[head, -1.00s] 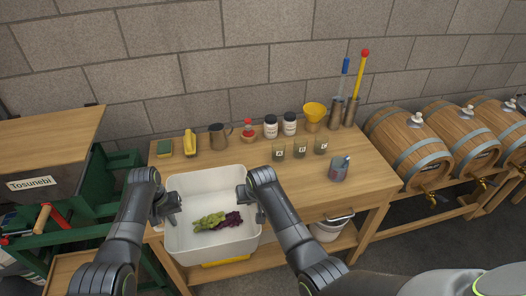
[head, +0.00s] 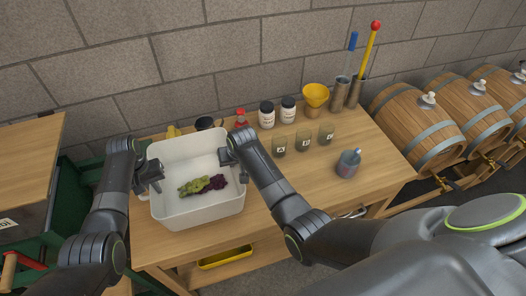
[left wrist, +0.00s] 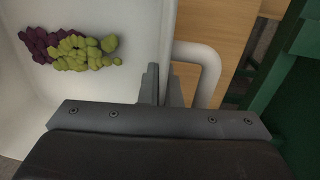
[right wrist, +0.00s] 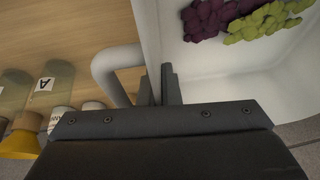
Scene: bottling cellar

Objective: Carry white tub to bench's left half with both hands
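The white tub (head: 203,213) is over the left part of the wooden bench (head: 293,185), upright, with its near side close to the front edge. I cannot tell whether its base touches the bench top. Green grapes (head: 192,187) and dark purple grapes (head: 215,182) lie inside on its floor. My left gripper (head: 155,184) is shut on the tub's left side, beside a white loop handle (left wrist: 208,68). My right gripper (head: 227,158) is shut on the right side, beside the other handle (right wrist: 108,68). Both wrist views show the fingers astride the tub's wall.
Behind the tub, a dark jug (head: 205,123) and a red-capped shaker (head: 241,119) are partly hidden. White-lidded jars (head: 267,114), a yellow funnel (head: 315,96) and glasses (head: 303,140) stand further right. A grey-blue cup (head: 348,164) stands near the right end. A green-framed machine (head: 75,190) is left.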

